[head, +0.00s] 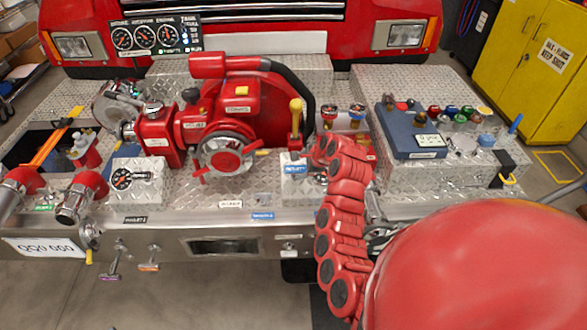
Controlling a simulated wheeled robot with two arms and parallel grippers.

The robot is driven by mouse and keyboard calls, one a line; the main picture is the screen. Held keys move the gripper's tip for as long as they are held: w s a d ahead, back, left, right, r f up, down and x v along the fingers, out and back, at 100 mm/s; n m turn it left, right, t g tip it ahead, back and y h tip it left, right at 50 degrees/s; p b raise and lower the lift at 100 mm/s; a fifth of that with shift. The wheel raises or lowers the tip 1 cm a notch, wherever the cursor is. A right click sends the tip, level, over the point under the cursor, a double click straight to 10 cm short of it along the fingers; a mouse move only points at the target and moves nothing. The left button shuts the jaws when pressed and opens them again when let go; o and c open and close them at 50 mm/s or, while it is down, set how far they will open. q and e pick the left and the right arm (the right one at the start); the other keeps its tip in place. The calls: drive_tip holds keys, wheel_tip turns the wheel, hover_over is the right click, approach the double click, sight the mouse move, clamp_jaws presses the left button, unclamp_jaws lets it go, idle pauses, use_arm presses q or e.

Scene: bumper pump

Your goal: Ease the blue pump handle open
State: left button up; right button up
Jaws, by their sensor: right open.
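A small blue upright stick (515,124) stands at the right end of the right-hand diamond-plate box; I cannot tell whether it is the pump handle. A blue label (262,216) sits on the front ledge, and no blue handle shows clearly beside it. The red pump (237,98) is in the middle of the bumper, with a yellow-topped lever (296,118) at its right. My right gripper (335,152), red and jointed, is open over the bumper right of this lever. It hides the part of the panel under it. My left gripper is out of view.
Purple (110,277) and orange (149,267) pull handles hang below the front edge at left. A blue case (410,135) and several coloured caps are on the right box. A yellow cabinet (535,65) stands at far right. Red hose fittings (86,190) stick out at left.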

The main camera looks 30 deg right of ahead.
sight(295, 169)
drive_tip(key=shift+p+x, duration=0.7)
drive_tip(key=shift+x, duration=2.05)
drive_tip(key=shift+d, duration=0.1)
clamp_jaws()
